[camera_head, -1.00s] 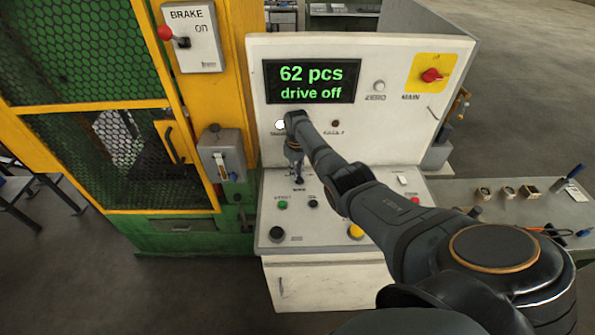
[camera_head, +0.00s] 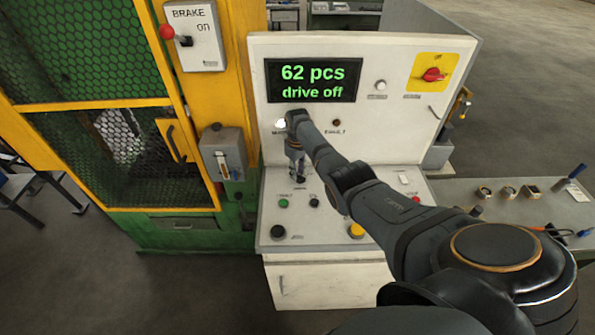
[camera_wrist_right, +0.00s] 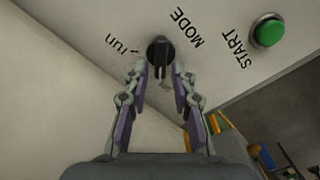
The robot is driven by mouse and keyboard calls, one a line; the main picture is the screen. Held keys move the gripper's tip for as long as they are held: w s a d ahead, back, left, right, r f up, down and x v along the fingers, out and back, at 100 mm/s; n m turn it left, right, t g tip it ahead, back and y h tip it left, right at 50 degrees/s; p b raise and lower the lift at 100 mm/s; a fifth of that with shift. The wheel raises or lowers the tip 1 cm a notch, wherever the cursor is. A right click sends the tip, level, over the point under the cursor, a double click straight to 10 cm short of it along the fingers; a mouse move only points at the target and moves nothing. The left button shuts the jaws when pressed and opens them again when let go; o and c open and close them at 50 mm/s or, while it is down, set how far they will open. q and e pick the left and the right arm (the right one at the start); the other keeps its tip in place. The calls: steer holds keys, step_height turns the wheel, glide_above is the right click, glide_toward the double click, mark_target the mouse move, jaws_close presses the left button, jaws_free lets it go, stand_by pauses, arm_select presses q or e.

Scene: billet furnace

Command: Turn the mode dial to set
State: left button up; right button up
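The mode dial (camera_wrist_right: 160,52) is a black round knob with a raised grip bar, on the pale sloping panel between the "run" and "MODE" lettering in the right wrist view. Its bar points roughly toward my gripper. I cannot read a "set" label; that side is partly hidden. My right gripper (camera_wrist_right: 160,72) is open, with one finger on each side of the dial and small gaps visible. In the head view my right gripper (camera_head: 298,176) is down at the panel, hiding most of the dial. My left gripper is not in view.
The green START button (camera_wrist_right: 268,32) is near the dial. The console (camera_head: 262,215) also carries a black knob (camera_head: 278,232) and a yellow button (camera_head: 356,230). The display (camera_head: 312,80) reads "62 pcs, drive off". A red main switch (camera_head: 433,74) is at upper right.

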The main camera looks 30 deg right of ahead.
mark_target(298, 173)
steer(key=shift+o, duration=0.3)
step_height(298, 173, up, 12)
stand_by(0.3)
stand_by(0.5)
